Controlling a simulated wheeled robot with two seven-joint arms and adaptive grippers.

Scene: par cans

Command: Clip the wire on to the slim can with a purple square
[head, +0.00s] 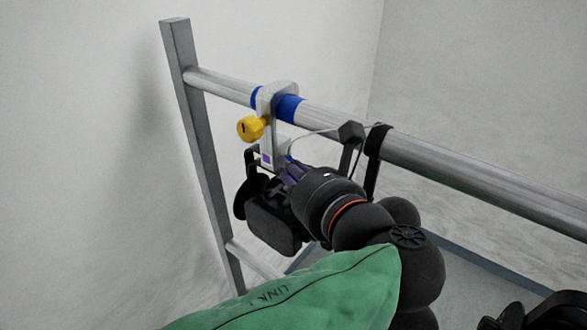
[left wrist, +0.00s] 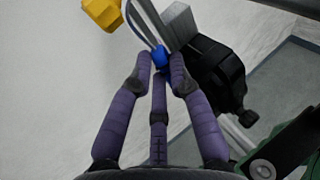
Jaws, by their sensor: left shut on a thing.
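The slim can (head: 268,225) is black and hangs under the rail from a pale clamp (head: 278,92) with a yellow knob (head: 250,128). A small purple square (head: 267,158) shows on the clamp's lower part. A thin pale wire (head: 312,133) runs from a dark block on the rail down to my left gripper (head: 290,170). In the left wrist view, my left gripper (left wrist: 160,68) is shut on a blue clip (left wrist: 160,58) at the wire's end. The clip is close beside the grey clamp body (left wrist: 178,25); I cannot tell whether they touch. My right gripper is not clearly seen.
The metal rail (head: 440,175) crosses to the right from an upright post (head: 200,150). Blue tape (head: 288,107) marks the rail at the clamp. A black strap (head: 377,142) hangs from the rail. A green arm cover of mine fills the lower middle.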

